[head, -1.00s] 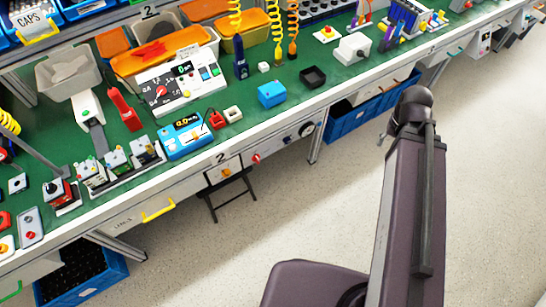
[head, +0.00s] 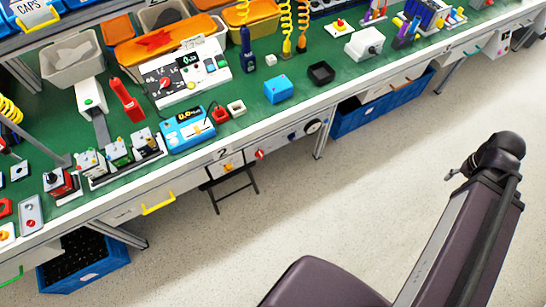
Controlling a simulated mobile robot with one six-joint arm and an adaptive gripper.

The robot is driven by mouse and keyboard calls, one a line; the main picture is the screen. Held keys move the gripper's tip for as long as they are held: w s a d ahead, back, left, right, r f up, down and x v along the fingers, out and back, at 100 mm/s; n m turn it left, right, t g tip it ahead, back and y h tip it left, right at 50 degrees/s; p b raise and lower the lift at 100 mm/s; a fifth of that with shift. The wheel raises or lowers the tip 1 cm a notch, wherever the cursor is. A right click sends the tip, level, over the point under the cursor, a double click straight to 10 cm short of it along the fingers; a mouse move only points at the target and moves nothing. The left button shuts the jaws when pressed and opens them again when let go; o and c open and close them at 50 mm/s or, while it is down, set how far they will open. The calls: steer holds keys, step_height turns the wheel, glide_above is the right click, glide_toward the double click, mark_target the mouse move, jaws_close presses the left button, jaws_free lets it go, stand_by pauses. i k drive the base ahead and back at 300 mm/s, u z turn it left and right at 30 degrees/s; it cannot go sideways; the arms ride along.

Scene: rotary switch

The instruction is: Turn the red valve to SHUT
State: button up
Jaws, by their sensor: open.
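A small red handle (head: 260,154) sits on the white front rail of the bench, to the right of a white plate with an orange knob (head: 228,166). It may be the red valve, but its markings are too small to read. A red knob (head: 165,84) also shows on the white control panel (head: 187,75) on the bench top. My arm stands at the right, over the floor and well apart from the bench. A small grey part sticks out beside its upper joint. I cannot make out my gripper or its fingers.
The green bench (head: 285,55) runs diagonally and carries several devices, including a blue meter box (head: 188,130) and a blue cube (head: 278,89). A dark round dial (head: 313,126) is on the front rail. A folded black stool (head: 230,188) and blue crates stand below.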

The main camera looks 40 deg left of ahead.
mark_target(259, 154)
steer(key=z, duration=0.1)
steer(key=k, duration=1.5)
steer(key=u, duration=1.4)
steer(key=i, duration=0.5)
steer(key=z, duration=0.2)
